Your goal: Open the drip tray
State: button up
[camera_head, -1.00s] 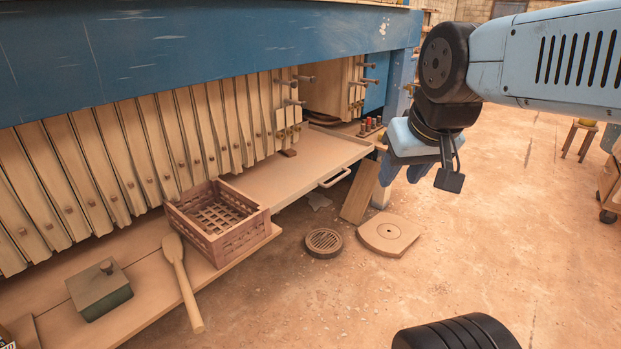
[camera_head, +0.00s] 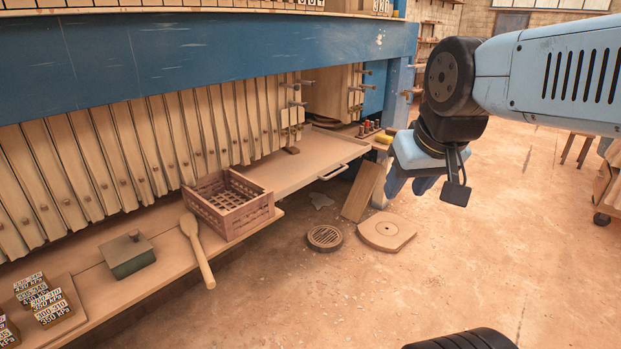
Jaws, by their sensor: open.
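The drip tray (camera_head: 290,165) is a flat, light-brown tray under the row of filter plates. The tray juts out a little from under the press, to the right of a slatted crate. My gripper (camera_head: 410,190) is in the air to the right of the handle, apart from it.
The slatted crate (camera_head: 228,205), a wooden paddle (camera_head: 198,250) and a green lidded box (camera_head: 128,254) are on the lower shelf. A board (camera_head: 362,191) leans by the press leg. A round grate (camera_head: 325,238) and a flat plate (camera_head: 387,233) lie on the floor, which is open at right.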

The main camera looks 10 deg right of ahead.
aim_at(321, 150)
jog(key=u, duration=0.05)
jog(key=k, duration=0.35)
jog(key=z, duration=0.2)
jog(key=i, duration=0.9)
jog(key=u, duration=0.1)
jog(key=k, duration=0.5)
jog(key=u, duration=0.55)
jog(key=i, duration=1.65)
jog(key=z, duration=0.5)
